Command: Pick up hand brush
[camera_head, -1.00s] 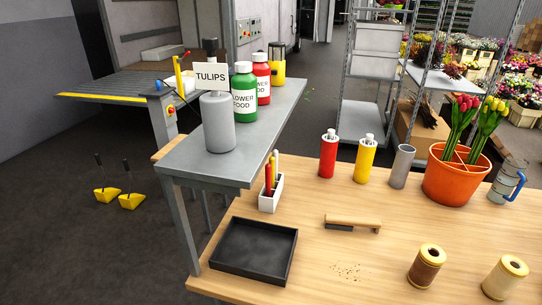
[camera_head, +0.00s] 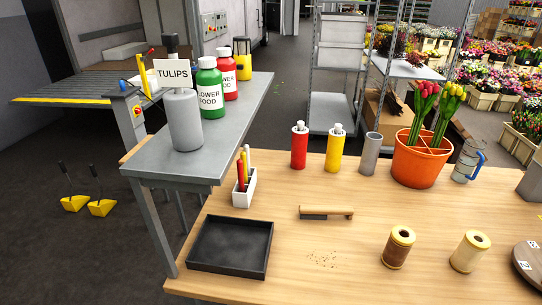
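The hand brush (camera_head: 327,212) lies on the wooden table (camera_head: 300,260), in the middle of the head view. It has a light wooden back and handle, with dark bristles under its left part. The handle points right. It lies between the black tray and the spools, with small brown crumbs (camera_head: 323,260) in front of it. Neither of my grippers is in view.
A black tray (camera_head: 262,233) lies left of the brush, and a white pen holder (camera_head: 244,188) stands behind it. Red (camera_head: 299,146) and yellow (camera_head: 335,150) bottles, a grey cylinder (camera_head: 370,154) and an orange tulip pot (camera_head: 420,168) stand behind. Two spools (camera_head: 397,247) stand right. A raised grey shelf (camera_head: 215,150) overhangs the left.

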